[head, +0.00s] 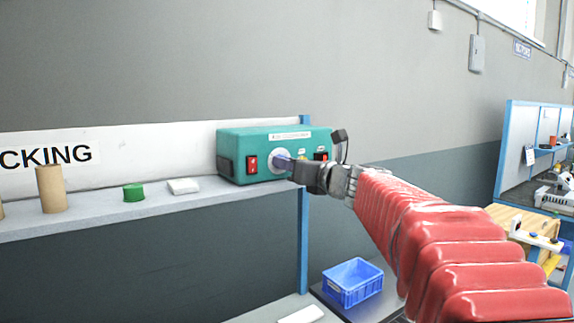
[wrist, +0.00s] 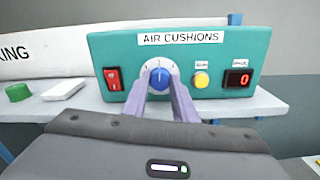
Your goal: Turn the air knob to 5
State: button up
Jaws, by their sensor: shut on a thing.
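The green blower box (head: 241,142) stands at the right end of the shelf and is labelled "AIR CUSHIONS" in the wrist view (wrist: 112,45). My gripper (wrist: 165,92) is shut on the knob, one finger on each side. In the head view, my gripper (head: 284,162) hides most of the knob. The knob's setting is too small to read.
A green cylinder (head: 133,192), a white flat block (head: 183,186) and a cardboard tube (head: 51,189) stand on the shelf (head: 90,218) left of the box. A blue bin (head: 352,283) is below on the right. A blue post (head: 304,240) supports the shelf end.

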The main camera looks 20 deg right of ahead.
jog(key=m, duration=1.9)
jog(key=shift+d+f+m, duration=0.25)
jog(key=shift+f+m, duration=0.15)
jog(key=shift+f, duration=0.1)
dwell(0.4)
jog(key=o, duration=1)
jog(key=shift+a+r, duration=0.1)
jog(key=shift+r, duration=0.1)
jog(key=shift+o, duration=0.2)
